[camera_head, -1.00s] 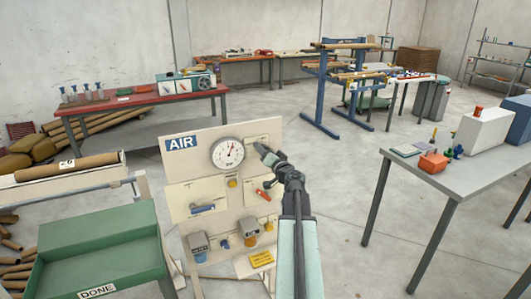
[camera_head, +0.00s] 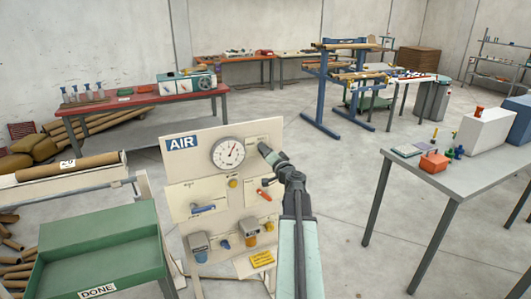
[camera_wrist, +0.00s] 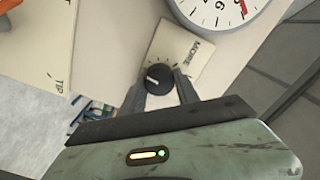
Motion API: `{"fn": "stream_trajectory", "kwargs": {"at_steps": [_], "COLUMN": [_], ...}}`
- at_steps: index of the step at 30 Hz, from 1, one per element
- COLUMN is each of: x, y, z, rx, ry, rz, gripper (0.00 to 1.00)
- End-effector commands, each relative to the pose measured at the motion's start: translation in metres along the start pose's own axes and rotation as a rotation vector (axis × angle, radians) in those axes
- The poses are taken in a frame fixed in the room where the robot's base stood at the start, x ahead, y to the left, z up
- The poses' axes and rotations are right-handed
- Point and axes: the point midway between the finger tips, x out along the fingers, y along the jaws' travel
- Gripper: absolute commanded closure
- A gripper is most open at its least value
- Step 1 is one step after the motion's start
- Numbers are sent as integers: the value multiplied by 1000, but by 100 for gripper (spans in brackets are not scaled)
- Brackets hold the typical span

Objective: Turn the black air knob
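The black air knob (camera_wrist: 158,77) sits on a cream plate lettered MORE, with tick marks around it. Its white pointer line faces left in the wrist view. My gripper (camera_wrist: 160,86) has a finger on either side of the knob, spread about the knob's width or a little more. Firm contact with the knob cannot be made out. In the head view my gripper (camera_head: 264,150) is at the AIR panel's (camera_head: 205,170) upper right and hides the knob. The round white gauge (camera_head: 228,154), with a red needle, is just left of it.
A green DONE tray (camera_head: 100,240) stands at the left. A grey table (camera_head: 470,180) stands at the right, with open floor between.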

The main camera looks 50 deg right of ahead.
Motion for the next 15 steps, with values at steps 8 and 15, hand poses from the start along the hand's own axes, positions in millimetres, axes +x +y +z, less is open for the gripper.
{"fn": "stream_trajectory", "kwargs": {"at_steps": [8,15], "x": [0,-10], "y": [0,0], "z": [0,0], "rx": [-2,-2], "ry": [0,1], "rz": [0,1], "gripper": [41,41]}}
